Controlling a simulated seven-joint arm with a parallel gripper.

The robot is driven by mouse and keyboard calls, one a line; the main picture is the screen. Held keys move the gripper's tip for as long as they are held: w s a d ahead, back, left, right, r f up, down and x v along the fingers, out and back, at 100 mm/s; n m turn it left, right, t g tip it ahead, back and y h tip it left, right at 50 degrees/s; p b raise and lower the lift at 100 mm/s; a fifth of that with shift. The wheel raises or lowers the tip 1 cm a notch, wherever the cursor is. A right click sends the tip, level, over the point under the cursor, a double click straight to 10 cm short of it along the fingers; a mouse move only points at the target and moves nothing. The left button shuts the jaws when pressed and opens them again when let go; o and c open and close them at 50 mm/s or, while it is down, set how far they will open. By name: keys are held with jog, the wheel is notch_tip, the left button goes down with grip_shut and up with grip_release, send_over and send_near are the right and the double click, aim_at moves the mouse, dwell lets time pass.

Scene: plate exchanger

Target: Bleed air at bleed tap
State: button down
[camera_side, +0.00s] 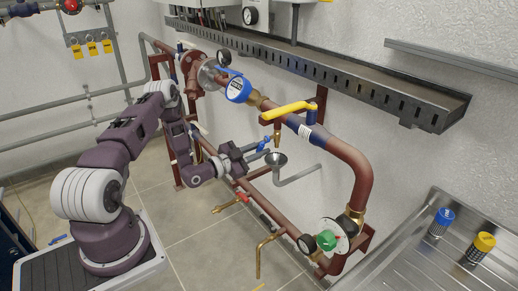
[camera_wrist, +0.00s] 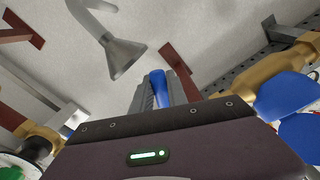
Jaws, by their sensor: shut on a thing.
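The bleed tap's blue lever (camera_side: 264,142) shows in the side view beside a small brass spout (camera_side: 277,138) that hangs below the pipe. My gripper (camera_side: 257,148) reaches it from the left and is shut on the lever. In the wrist view my gripper (camera_wrist: 164,91) has the blue lever (camera_wrist: 159,88) between its two grey fingers. A grey metal funnel (camera_side: 276,158) is below the spout, with a drain pipe leading off right. The funnel (camera_wrist: 124,56) also shows in the wrist view, at upper left of the fingers. The tap's body is hidden in the wrist view.
A yellow lever (camera_side: 290,110) lies along the pipe just above the tap. A blue round meter (camera_side: 238,89) is up left. A perforated cable tray (camera_side: 350,82) runs along the wall above. A steel sink unit (camera_side: 420,262) with blue and yellow canisters stands at right.

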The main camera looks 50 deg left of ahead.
jog(key=shift+f, duration=0.1)
dwell(0.3)
jog(key=c, duration=1.6)
grip_release()
jog(key=s, duration=0.7)
jog(key=shift+s, duration=0.1)
